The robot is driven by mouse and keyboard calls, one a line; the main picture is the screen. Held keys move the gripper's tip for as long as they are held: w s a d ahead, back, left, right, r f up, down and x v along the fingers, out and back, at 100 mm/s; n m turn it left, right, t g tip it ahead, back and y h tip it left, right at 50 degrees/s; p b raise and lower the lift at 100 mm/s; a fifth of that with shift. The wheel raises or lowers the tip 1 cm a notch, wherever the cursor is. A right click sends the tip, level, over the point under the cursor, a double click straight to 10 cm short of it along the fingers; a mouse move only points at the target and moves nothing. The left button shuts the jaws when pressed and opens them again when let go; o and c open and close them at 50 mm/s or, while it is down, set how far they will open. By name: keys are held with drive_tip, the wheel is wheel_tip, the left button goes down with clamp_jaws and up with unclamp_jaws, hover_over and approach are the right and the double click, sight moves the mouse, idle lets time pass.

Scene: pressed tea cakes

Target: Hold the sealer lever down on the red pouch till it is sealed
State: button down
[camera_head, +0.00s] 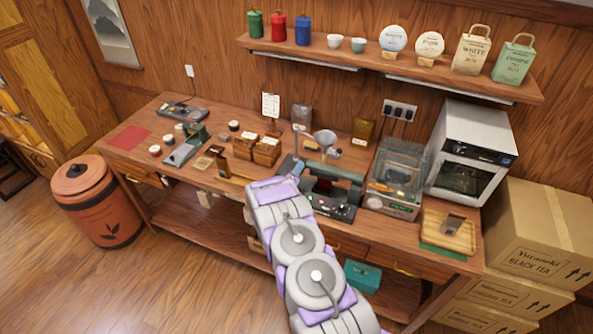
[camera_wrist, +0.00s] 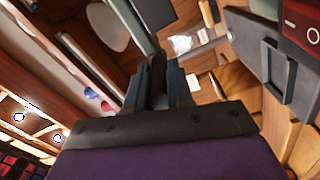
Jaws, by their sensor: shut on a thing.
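The sealer (camera_head: 343,190) is a dark green and black machine with a knobbed front panel, standing on the bench right of the middle. My gripper (camera_wrist: 158,84) is shut on a dark bar (camera_wrist: 152,70), which looks like the sealer lever and runs up between the fingers in the wrist view. In the head view my arm reaches in from the front, and its end is at the sealer's left side. A dark red patch (camera_head: 321,186) shows within the sealer; I cannot tell whether it is the red pouch. The sealing jaws cannot be made out.
A clear-lidded machine (camera_head: 395,178) and a white oven (camera_head: 474,150) stand to the right. Wooden boxes (camera_head: 266,152) and a green press (camera_head: 188,148) stand to the left. A wooden tray (camera_head: 432,232) lies at the right end. A shelf (camera_head: 380,66) hangs above.

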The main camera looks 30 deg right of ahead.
drive_tip(key=c, duration=1)
unclamp_jaws()
drive_tip(key=shift+s+d+f, duration=0.1)
drive_tip(key=shift+d+f, duration=0.15)
drive_tip(key=shift+f, duration=0.2)
drive_tip(key=shift+w+a+r+b+v, duration=0.1)
drive_tip(key=shift+b+v, duration=0.1)
drive_tip(key=shift+v, duration=2.7)
drive_tip(key=shift+w+a+r+b+v, duration=0.1)
drive_tip(key=shift+b+v, duration=0.05)
drive_tip(key=shift+v, duration=2.75)
drive_tip(key=shift+w+a+b+v, duration=0.1)
drive_tip(key=shift+b+v, duration=0.1)
drive_tip(key=shift+v, duration=2.7)
drive_tip(key=shift+a, duration=0.2)
